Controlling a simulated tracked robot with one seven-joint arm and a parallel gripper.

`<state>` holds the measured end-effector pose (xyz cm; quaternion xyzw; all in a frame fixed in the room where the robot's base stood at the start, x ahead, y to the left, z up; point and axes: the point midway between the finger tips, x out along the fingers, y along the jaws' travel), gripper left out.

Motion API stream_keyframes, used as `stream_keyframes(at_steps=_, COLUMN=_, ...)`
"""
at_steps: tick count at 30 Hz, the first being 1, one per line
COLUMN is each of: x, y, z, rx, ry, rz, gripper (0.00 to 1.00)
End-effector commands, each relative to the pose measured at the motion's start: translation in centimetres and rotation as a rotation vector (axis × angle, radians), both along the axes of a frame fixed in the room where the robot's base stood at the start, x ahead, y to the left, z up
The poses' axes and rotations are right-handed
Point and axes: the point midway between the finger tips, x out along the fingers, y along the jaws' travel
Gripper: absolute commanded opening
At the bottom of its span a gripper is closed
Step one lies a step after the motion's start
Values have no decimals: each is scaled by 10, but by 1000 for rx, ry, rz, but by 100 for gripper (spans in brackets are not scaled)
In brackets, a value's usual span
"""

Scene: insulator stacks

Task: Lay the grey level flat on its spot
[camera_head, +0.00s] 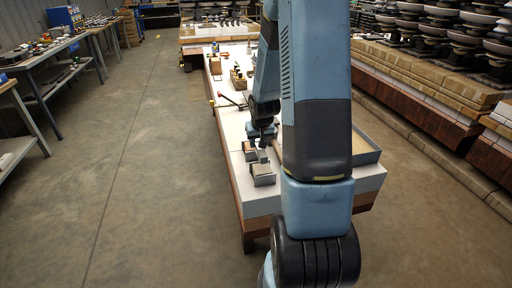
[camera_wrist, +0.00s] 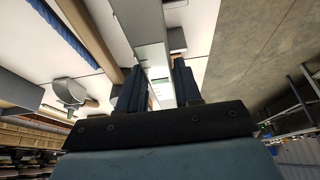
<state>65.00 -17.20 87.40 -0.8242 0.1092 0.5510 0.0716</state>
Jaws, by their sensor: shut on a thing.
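My gripper (camera_head: 261,140) is over the near left part of the white-topped table (camera_head: 230,128), its fingers pointing down. In the wrist view, my gripper (camera_wrist: 158,85) is shut on the grey level (camera_wrist: 150,52), a smooth bar that runs from between the dark fingers to the top of the picture. In the head view, the level (camera_head: 262,156) shows as a small pale grey piece below the fingers, just above or against a small box-like block (camera_head: 263,174). I cannot tell whether it touches the block. The level's spot cannot be made out.
A second small block (camera_head: 249,150) stands behind the first. A grey-rimmed tray (camera_head: 366,157) is at the table's near right, partly behind my arm. A red-handled tool (camera_head: 229,101) and a wooden holder (camera_head: 238,79) lie farther back. Insulator stacks (camera_head: 440,40) stand right.

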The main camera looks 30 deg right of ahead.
Motion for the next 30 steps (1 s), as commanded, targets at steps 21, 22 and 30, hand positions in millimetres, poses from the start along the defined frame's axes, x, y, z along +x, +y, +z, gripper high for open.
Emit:
stream_keyframes(at_steps=21, x=-3, y=-9, z=-34, rx=0, ry=1, rz=-16, gripper=0)
stream_keyframes(at_steps=22, x=-3, y=-9, z=-35, rx=1, ry=1, rz=-17, gripper=0)
stream_keyframes(at_steps=30, x=-3, y=-9, z=-38, rx=1, ry=0, rz=-17, gripper=44)
